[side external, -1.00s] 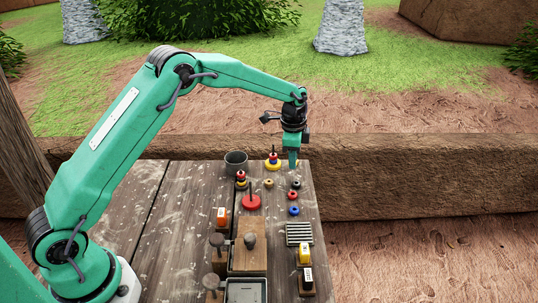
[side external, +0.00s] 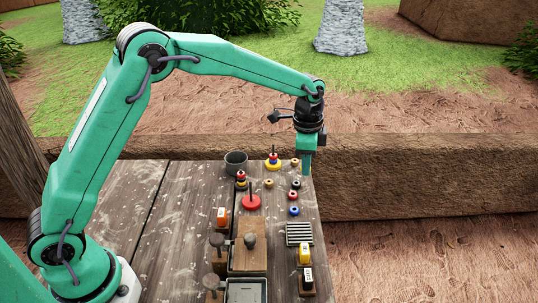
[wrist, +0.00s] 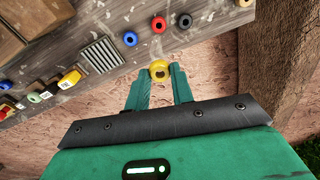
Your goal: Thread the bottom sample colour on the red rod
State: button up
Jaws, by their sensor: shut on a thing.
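My gripper (side external: 306,173) is above the right edge of the table, past the row of loose rings. In the wrist view my gripper (wrist: 159,82) is shut on a yellow ring (wrist: 159,70), held between the fingertips. The red rod stands on a round red base (side external: 251,203), left of my gripper, with no ring visible on it. A small stack of rings (side external: 241,179), red on top, stands just behind it; its bottom colour is too small to tell surely. Another stack (side external: 273,160) with red and blue rings stands on a yellow base at the back.
Loose rings lie on the table: black (side external: 296,185), red (side external: 292,195), blue (side external: 294,210) and tan (side external: 269,183). A grey cup (side external: 236,162) stands at the back. A striped rack (side external: 299,234), a wooden block (side external: 249,246) and a metal tray (side external: 246,290) are nearer the front.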

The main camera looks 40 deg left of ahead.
jog(key=o, duration=0.4)
jog(key=shift+c, duration=1.2)
jog(key=shift+s+a+r, duration=0.2)
jog(key=shift+s+a, duration=0.15)
jog(key=shift+a, duration=0.1)
jog(key=s+a+r, duration=0.1)
jog(key=s+a, duration=0.2)
jog(key=s+a+r, duration=0.1)
jog(key=s+a, duration=0.1)
jog(key=s, duration=0.1)
jog(key=s+a+r, duration=0.1)
jog(key=s+a, duration=0.2)
jog(key=s, duration=0.1)
jog(key=shift+a, duration=0.3)
